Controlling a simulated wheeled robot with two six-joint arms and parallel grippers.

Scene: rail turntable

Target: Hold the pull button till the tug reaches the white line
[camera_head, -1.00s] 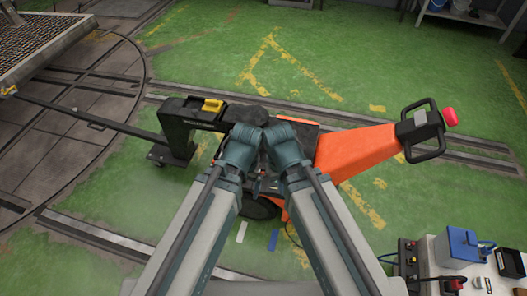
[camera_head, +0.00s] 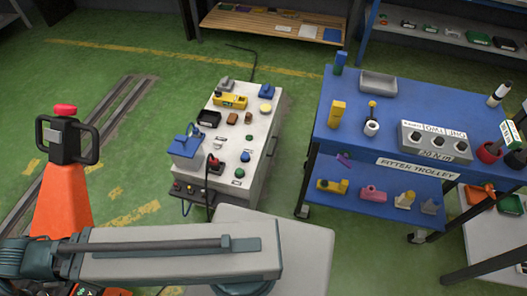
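The orange tug (camera_head: 62,205) shows at the left edge, with its black loop handle (camera_head: 67,138) and a red knob (camera_head: 65,110) on top. Its front is out of view. A small dark control box (camera_head: 190,190) with several small buttons sits at the front-left edge of a pale bench; I cannot tell which is the pull button. No white line on the floor shows here. One of my arms crosses the bottom of the view toward the left. Neither of my grippers is in view.
The pale bench (camera_head: 232,193) carries a blue box (camera_head: 185,150) and small parts. A blue trolley (camera_head: 340,125) labelled "FITTER TROLLEY" stands to the right. A shelf unit (camera_head: 275,22) stands behind. Floor rails (camera_head: 105,120) run past the tug. Green floor between tug and bench is clear.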

